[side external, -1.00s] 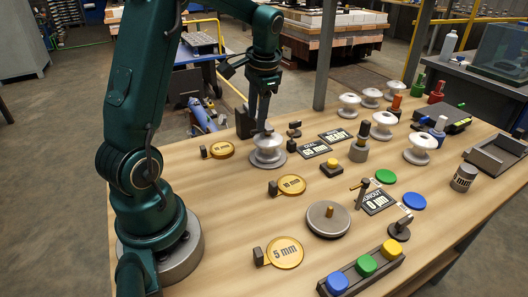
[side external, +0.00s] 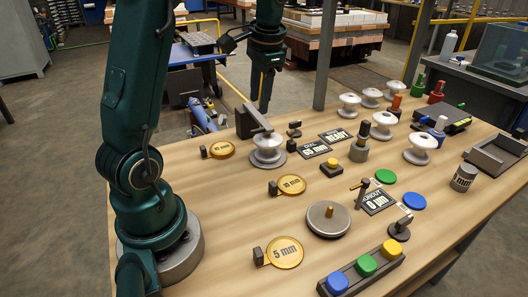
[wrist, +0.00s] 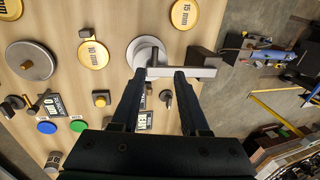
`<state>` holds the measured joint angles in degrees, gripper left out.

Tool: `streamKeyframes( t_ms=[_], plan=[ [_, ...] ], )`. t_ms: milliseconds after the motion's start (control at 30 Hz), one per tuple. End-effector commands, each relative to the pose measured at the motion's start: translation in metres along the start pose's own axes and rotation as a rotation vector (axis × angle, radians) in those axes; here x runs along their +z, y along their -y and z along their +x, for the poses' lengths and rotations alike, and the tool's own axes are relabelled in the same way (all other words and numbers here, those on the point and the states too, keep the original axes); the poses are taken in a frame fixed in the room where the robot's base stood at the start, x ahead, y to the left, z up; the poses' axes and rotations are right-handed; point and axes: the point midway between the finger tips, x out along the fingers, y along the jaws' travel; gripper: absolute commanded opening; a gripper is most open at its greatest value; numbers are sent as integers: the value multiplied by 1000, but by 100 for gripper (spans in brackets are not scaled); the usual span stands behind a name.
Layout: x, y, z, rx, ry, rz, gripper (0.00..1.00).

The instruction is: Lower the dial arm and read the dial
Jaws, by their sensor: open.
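The dial arm (side external: 258,119) is a grey bar running from a dark block (side external: 243,124) out over the white insulator (side external: 268,144) on its round grey base. It also shows in the wrist view (wrist: 182,72), lying across from the block to the insulator's top. Whether it touches the top is hard to tell. The dial plate (side external: 313,149) beside the insulator appears to read "DIAL 65 mm".
Gold discs marked 15 mm (wrist: 184,13), 10 mm (wrist: 93,54) and 5 mm (side external: 285,253) lie nearby. A "READY" plate (side external: 336,135), a "0 µm" readout (side external: 375,201) and a turntable (side external: 328,219) share the bench. Several white insulators stand at the right.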

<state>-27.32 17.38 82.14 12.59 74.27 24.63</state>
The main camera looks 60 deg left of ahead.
Motion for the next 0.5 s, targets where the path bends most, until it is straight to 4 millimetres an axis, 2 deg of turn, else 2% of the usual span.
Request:
streamKeyframes(
  t_ms=[133,233,333,500],
  plan=[
    [-4,-12,-25,-27,-71,41,45],
    [4,-34,-48,-34,-137,87,45],
    [17,-61,-66,-25,-217,118,45],
    [48,-106,-80,20,-342,136,45]
  ],
)
